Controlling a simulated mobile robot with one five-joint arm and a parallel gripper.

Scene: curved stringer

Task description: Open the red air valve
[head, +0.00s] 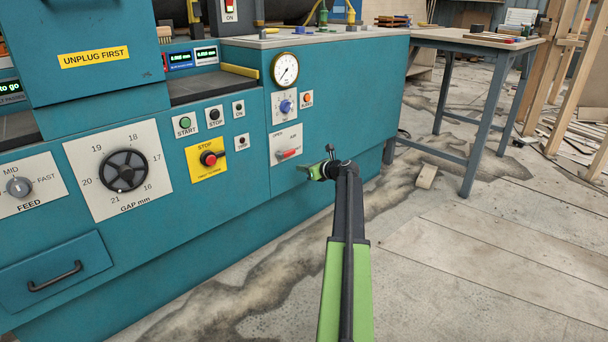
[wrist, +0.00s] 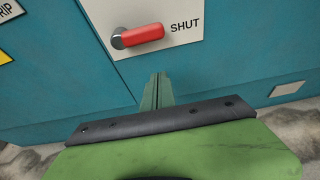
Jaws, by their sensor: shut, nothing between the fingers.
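The red air valve (head: 288,154) is a lever handle on a white plate on the teal machine's front, in the head view. The plate is marked OPEN and AIR. In the wrist view the red handle (wrist: 142,36) lies nearly level, its free end towards the word SHUT, with a grey pivot at its left end. My gripper (head: 308,170) is just below and right of the plate in the head view. In the wrist view my gripper (wrist: 158,78) shows as closed fingers below the handle, apart from it in the picture. It is shut and empty.
Above the valve are a blue knob (head: 286,106) and a pressure gauge (head: 285,69). A yellow-backed red stop button (head: 209,159) is to the left. A workbench (head: 470,45) stands at the right. A wood block (head: 427,176) lies on the floor, with open floor around it.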

